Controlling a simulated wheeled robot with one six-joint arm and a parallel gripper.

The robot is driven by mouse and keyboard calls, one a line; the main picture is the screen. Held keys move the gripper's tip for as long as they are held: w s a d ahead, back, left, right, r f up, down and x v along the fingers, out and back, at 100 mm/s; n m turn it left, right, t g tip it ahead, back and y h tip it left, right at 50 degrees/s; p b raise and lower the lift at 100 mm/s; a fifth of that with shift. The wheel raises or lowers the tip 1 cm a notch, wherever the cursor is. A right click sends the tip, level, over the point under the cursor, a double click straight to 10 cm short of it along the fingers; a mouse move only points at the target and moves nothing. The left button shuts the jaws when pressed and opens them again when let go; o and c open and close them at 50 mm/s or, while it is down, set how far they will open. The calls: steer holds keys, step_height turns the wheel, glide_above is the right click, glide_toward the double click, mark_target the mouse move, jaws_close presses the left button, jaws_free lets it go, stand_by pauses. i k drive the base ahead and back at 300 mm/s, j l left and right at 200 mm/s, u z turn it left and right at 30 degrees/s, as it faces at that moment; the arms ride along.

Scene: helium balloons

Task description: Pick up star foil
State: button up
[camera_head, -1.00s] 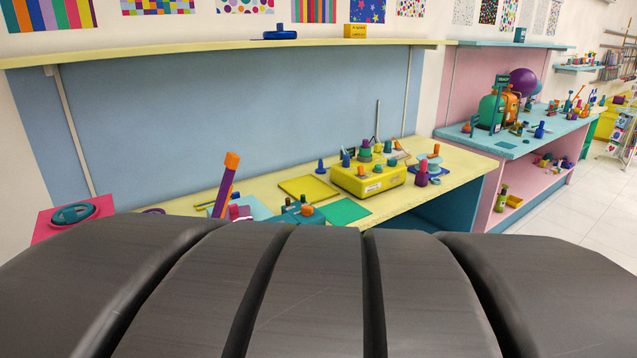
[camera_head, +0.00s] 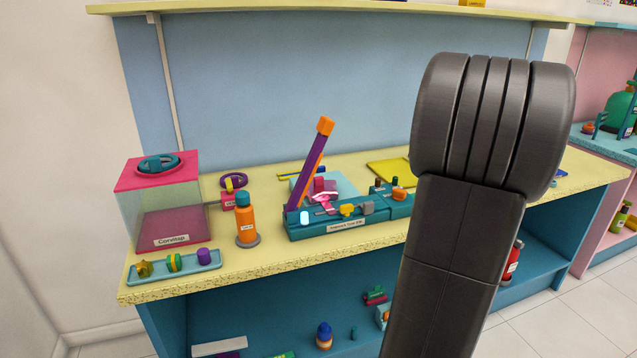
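A small gold star-shaped piece (camera_head: 144,268), which looks like the star foil, sits at the left end of a light blue tray (camera_head: 196,275). The tray lies near the front left corner of the yellow counter. A green and yellow piece (camera_head: 174,262) and a purple cylinder (camera_head: 204,256) share the tray with it. My dark arm stands up at the right of the view, well to the right of the tray. My gripper's fingers do not show.
A clear box with a pink lid (camera_head: 157,172) stands behind the tray. An orange bottle (camera_head: 246,222) and a teal tool with a raised purple arm (camera_head: 307,180) stand to the right. The lower shelf (camera_head: 285,325) holds several small things.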

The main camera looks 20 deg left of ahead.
mark_target(320, 190)
steer(key=i+j+u, duration=0.2)
steer(key=i, duration=0.15)
steer(key=i+j+u, duration=0.15)
steer(key=i, duration=0.25)
steer(key=i+j+u, duration=0.2)
steer(key=i, duration=0.2)
steer(key=l+u, duration=0.1)
steer(key=u, duration=0.55)
